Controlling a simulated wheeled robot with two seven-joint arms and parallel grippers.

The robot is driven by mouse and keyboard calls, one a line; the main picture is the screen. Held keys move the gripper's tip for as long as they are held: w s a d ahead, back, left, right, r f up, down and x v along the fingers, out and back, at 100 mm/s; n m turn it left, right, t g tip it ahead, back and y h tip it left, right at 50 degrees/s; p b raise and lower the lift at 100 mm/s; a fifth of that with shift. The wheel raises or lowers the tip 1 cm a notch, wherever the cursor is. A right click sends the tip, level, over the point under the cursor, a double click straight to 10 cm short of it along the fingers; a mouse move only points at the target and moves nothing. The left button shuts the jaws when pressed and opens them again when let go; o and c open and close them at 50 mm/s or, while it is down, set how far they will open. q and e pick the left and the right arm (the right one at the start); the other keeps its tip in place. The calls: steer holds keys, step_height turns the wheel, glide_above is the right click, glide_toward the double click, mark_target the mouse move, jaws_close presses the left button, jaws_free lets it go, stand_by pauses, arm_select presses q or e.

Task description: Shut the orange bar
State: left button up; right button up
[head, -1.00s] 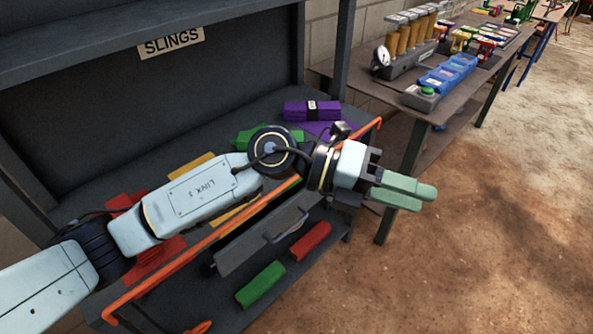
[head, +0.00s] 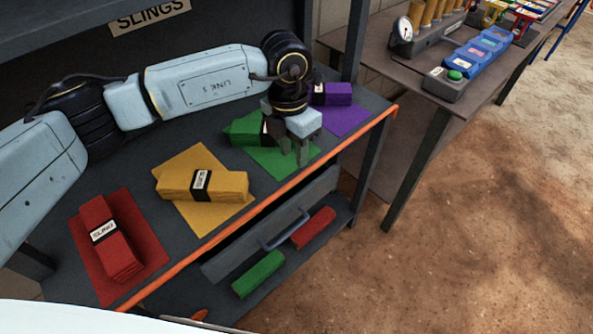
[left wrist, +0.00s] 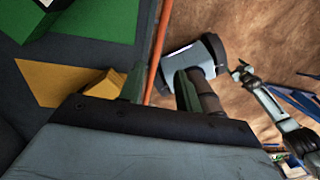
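The orange bar (head: 232,237) is a long thin rail along the front edge of the slings shelf, from lower left to upper right. In the left wrist view the bar (left wrist: 155,55) passes between the two fingers as seen from there. My left gripper (head: 294,155) points down over the green mat, just behind the bar. Its green fingers stand apart with nothing held, as the left wrist view (left wrist: 160,88) shows. I cannot tell whether a finger touches the bar. A small arm end at the right of the left wrist view looks like my right gripper (left wrist: 241,70).
Red (head: 108,240), yellow (head: 202,186), green (head: 245,128) and purple (head: 332,94) slings lie on the shelf (head: 175,238). Below is a grey drawer with a handle (head: 285,229). A brown side table (head: 445,112) stands at right. The dirt floor in front is clear.

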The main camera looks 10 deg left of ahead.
mark_target(295, 179)
arm_select(q)
steer(key=f, duration=0.4)
steer(key=shift+s+d, duration=0.15)
steer(key=shift+s, duration=0.05)
step_height(295, 179, down, 2)
steer(key=shift+d+f, duration=0.1)
steer(key=shift+f, duration=0.85)
steer(key=shift+c, duration=0.3)
steer(key=c, duration=0.5)
jaws_close()
steer(key=shift+w+f+b, duration=0.1)
steer(key=shift+w+b, duration=0.1)
steer(key=shift+b, duration=0.4)
steer(key=shift+w+a+g+h, duration=0.15)
steer(key=shift+a+g+h, duration=0.15)
steer(key=shift+g+h, duration=0.15)
steer(key=o, duration=0.5)
jaws_free()
steer(key=shift+o, duration=0.3)
arm_select(e)
steer(key=w+d, duration=0.1)
steer(key=w+f, duration=0.1)
steer(key=w, duration=0.1)
steer(key=shift+d+f, duration=0.2)
steer(key=shift+d, duration=0.2)
